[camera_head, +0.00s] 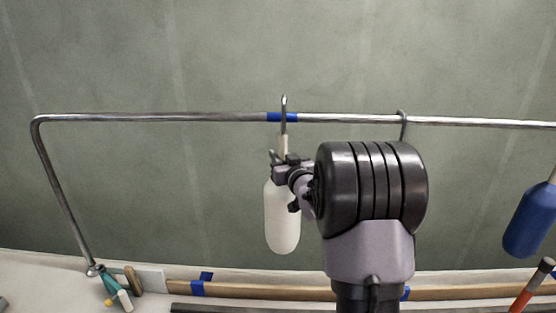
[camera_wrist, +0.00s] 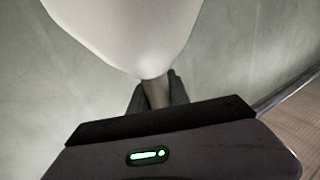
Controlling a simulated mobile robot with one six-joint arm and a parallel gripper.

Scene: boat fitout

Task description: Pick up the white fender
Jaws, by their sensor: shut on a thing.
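The white fender (camera_head: 282,222) hangs upright below the metal rail (camera_head: 200,117), under a hook (camera_head: 284,105) at the blue tape mark. My gripper (camera_head: 284,163) is at the top of the fender and shut on its neck or strap. In the wrist view the fender's white body (camera_wrist: 125,30) fills the top, and its narrow neck (camera_wrist: 157,94) sits between the dark fingers of my gripper (camera_wrist: 158,95). Whether the hook still bears on the rail cannot be told for sure.
A blue fender (camera_head: 532,218) hangs at the right. A second hook (camera_head: 403,122) is on the rail, partly behind my arm. Below are a wooden strip (camera_head: 240,290) with blue tape, small tools (camera_head: 122,285) at left and a red-handled tool (camera_head: 530,288) at right.

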